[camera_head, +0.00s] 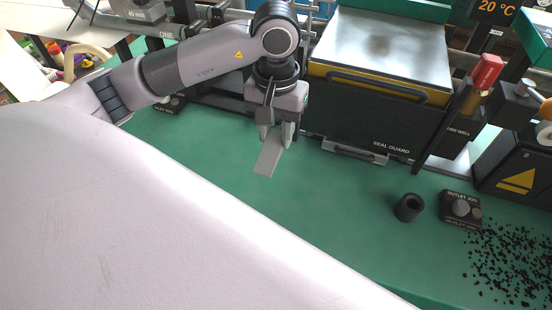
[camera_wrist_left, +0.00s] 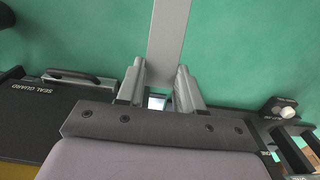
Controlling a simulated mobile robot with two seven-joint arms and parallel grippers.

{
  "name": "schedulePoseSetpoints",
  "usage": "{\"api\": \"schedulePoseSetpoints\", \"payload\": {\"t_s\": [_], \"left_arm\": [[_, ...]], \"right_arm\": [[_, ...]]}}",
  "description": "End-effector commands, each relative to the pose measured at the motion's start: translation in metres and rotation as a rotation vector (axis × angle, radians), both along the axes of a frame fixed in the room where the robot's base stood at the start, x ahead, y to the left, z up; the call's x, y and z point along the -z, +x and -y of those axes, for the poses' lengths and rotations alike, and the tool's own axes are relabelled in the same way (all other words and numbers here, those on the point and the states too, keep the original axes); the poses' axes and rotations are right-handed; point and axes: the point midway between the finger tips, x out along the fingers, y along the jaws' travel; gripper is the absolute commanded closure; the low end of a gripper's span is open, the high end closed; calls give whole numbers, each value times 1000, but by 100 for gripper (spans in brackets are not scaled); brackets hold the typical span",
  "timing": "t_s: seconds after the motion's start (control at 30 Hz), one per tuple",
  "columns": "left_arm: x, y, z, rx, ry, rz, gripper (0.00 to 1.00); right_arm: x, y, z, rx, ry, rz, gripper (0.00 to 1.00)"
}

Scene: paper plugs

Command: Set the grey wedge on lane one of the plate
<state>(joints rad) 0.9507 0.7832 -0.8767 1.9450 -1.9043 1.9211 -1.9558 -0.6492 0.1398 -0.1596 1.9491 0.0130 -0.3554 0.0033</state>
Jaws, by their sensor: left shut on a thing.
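The grey wedge (camera_head: 268,158) is a thin, flat grey strip held between the fingers of my left gripper (camera_head: 277,134), which is shut on it. The wedge points down and towards the front, over the green bench top; I cannot tell whether its end touches the bench. In the left wrist view the wedge (camera_wrist_left: 168,40) runs up from between the fingers (camera_wrist_left: 160,88). A pale metal plate (camera_head: 385,45) tops the black SEAL GUARD housing to the right of the gripper. A ONE label (camera_head: 166,36) shows at the upper left. My right gripper is not in view.
The green bench (camera_head: 330,205) is clear in the middle. A black ring-shaped cup (camera_head: 409,207), an outlet box (camera_head: 461,208) and scattered black granules (camera_head: 510,262) lie at the right. A red-topped lever (camera_head: 485,73) stands beside the housing. A handle (camera_head: 355,152) juts from its front.

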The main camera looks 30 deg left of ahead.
Motion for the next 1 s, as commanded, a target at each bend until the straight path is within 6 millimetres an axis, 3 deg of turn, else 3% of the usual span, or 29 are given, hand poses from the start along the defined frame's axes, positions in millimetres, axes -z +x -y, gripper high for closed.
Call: {"api": "schedulePoseSetpoints", "payload": {"t_s": [0.1, 0.37, 0.6, 1.0], "left_arm": [[26, -1, 0, -2, -1, -4, 98], [48, 0, 0, -1, 0, -1, 98], [81, -1, 0, -1, -1, -3, 98], [90, 1, 0, 0, -1, 2, 98]], "right_arm": [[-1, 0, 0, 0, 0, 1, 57], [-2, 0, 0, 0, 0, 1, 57], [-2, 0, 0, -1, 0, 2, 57], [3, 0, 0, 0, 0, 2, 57]]}}
